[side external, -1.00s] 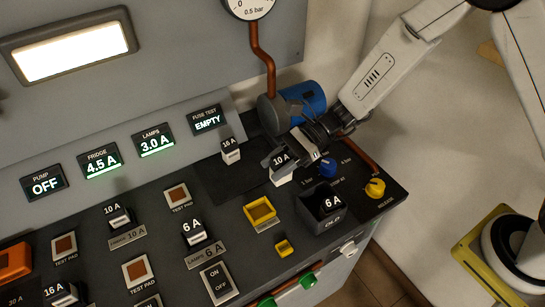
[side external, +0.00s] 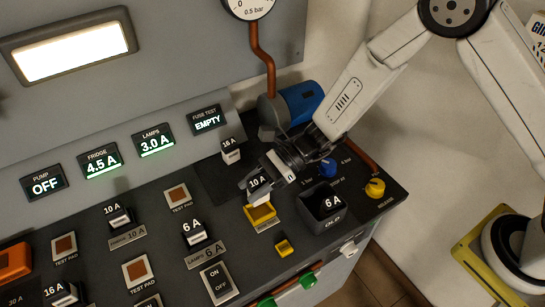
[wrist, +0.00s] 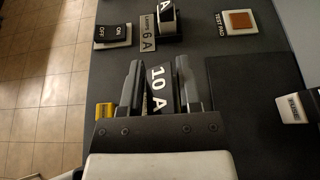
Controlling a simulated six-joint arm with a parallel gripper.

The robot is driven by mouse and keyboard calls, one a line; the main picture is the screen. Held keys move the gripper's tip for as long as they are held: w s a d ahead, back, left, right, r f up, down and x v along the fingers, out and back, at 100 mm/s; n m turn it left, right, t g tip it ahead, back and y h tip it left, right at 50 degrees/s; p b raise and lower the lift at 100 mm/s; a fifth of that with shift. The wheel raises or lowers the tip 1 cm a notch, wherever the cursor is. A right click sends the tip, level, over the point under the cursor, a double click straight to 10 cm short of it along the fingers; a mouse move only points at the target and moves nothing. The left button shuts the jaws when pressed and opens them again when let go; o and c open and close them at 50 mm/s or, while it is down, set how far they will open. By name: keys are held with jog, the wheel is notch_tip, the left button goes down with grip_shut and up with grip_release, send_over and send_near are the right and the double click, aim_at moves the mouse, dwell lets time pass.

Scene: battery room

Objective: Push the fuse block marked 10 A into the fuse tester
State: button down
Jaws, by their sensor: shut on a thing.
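The fuse block marked 10 A (side external: 257,184), black on a white base, is held in my gripper (side external: 259,178). In the wrist view, the block (wrist: 158,90) is between the two fingers of my gripper (wrist: 160,83), its lettering facing the camera. The fuse tester, seemingly the yellow-framed socket (side external: 264,216), is directly below the block in the side view, and the block covers its back part. I cannot tell whether the white base touches the frame. The fuse test display (side external: 207,120) reads EMPTY.
A bin (side external: 322,215) holding a 6 A block is right of the socket, with a small yellow piece (side external: 284,248) in front. A 16 A block (side external: 231,151) stands behind on a dark mat. Another 10 A block (side external: 118,216) and a 6 A block (side external: 194,233) are to the left.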

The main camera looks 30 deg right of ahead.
jog(key=shift+f, duration=2.05)
jog(key=shift+f, duration=0.65)
dwell(0.3)
jog(key=c, duration=0.6)
grip_release()
jog(key=shift+d, duration=0.15)
jog(key=shift+v, duration=5.4)
jog(key=shift+s, duration=0.1)
